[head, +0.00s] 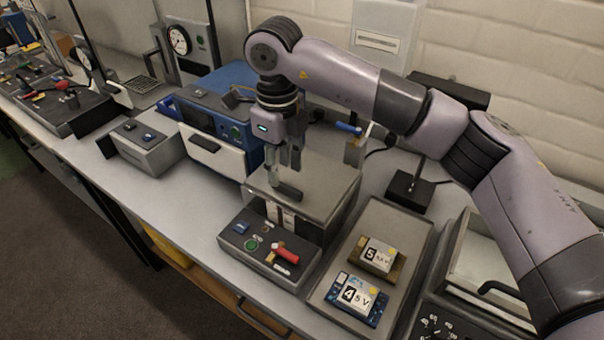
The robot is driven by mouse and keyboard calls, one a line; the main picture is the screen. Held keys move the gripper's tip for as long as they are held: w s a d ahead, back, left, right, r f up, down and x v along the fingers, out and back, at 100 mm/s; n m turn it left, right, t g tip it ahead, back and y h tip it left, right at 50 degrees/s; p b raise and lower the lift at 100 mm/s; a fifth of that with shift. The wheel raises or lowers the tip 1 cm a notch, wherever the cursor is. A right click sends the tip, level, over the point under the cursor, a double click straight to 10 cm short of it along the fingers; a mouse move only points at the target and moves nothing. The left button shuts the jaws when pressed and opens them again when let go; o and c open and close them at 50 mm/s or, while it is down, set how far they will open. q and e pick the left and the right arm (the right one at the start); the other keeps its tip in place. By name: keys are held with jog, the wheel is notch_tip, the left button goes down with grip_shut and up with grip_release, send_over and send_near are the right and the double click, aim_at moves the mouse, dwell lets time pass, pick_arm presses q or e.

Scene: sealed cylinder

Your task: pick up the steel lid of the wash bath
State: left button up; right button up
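A grey steel lid (325,182) lies flat on top of a box-shaped bath in the middle of the bench, which I take to be the wash bath. A dark bar handle (288,192) shows on the lid's left part. My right gripper (284,176) points down from above, its fingertips at or just over this handle. The fingers overlap the handle in the picture, so I cannot tell whether they grip it or how far apart they are. The lid looks level and seated. My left gripper is not in view.
A control panel (270,246) with a red handle stands in front of the bath. A blue-and-white machine (225,120) stands close behind left. A black stand (408,190) is behind the tray.

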aim_at(287, 186)
jog(key=shift+d+f+p, duration=0.15)
jog(key=shift+f+p, duration=0.2)
jog(key=f, duration=0.1)
jog(key=f+p, duration=0.1)
jog(key=f, duration=0.1)
jog(key=shift+w+d+f+p, duration=0.15)
jog(key=shift+d+f+p, duration=0.15)
jog(key=shift+p, duration=0.1)
jog(key=shift+f, duration=0.45)
jog(key=shift+a, duration=0.1)
grip_shut()
jog(key=shift+r, duration=0.1)
